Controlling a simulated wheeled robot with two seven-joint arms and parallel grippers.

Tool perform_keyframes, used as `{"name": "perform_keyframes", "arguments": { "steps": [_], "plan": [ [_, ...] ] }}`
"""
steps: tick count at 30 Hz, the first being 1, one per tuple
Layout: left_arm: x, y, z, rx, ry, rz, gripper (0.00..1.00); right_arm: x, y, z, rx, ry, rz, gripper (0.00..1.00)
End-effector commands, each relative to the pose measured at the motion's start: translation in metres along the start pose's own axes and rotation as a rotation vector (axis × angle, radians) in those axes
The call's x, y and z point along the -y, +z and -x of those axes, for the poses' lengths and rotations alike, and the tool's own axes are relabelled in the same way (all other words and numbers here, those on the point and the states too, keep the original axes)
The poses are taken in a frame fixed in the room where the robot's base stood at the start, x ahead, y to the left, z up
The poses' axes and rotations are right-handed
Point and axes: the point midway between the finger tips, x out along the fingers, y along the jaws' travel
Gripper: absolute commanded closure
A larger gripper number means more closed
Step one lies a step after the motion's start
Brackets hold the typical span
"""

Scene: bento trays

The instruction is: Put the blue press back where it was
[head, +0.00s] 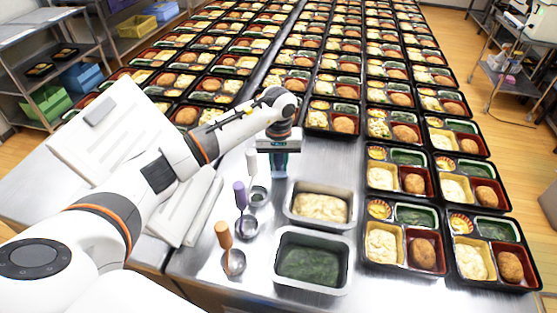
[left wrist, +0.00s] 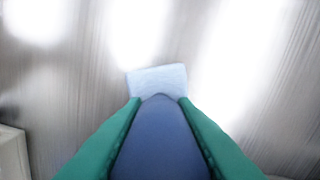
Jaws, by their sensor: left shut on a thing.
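My left gripper (head: 279,158) points down over the far part of the steel table, behind the metal tubs. It is shut on the blue press. In the left wrist view the blue handle of the press (left wrist: 160,145) sits between the green fingers (left wrist: 160,125). Its pale blue square end (left wrist: 157,80) shows beyond the handle, over bare steel. In the head view the press (head: 279,172) is small and mostly hidden by the gripper. I cannot tell whether it touches the table. My right gripper is not in view.
Tubs of pale mash (head: 350,190) and greens (head: 343,290) are nearby. Bento trays (head: 396,268) fill the right and back. A bare steel patch surrounds the press.

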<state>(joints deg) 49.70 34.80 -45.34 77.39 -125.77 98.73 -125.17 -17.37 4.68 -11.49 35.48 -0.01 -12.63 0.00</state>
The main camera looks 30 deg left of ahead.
Motion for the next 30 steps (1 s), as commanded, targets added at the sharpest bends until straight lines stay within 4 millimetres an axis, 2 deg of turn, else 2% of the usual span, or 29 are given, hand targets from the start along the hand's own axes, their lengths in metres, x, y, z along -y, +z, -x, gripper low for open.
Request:
{"name": "perform_keyframes", "arguments": {
  "steps": [10,11,14,15,26,30],
  "plan": [
    [0.0,0.001,-0.006,0.002,0.0,0.0,1.0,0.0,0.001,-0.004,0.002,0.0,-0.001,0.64],
    [0.0,0.0,-0.005,0.002,0.0,0.0,0.72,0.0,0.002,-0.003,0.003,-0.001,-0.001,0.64],
    [0.0,0.0,-0.004,0.001,0.0,0.0,0.56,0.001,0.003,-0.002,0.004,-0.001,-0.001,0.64],
    [0.0,0.0,-0.004,0.001,0.0,0.0,0.53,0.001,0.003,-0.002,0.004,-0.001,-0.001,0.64],
    [0.0,0.001,0.002,0.003,-0.002,0.0,0.53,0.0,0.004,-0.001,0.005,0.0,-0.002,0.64],
    [0.0,0.002,0.023,0.007,-0.002,-0.001,0.53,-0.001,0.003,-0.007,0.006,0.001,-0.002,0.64]
  ]
}}
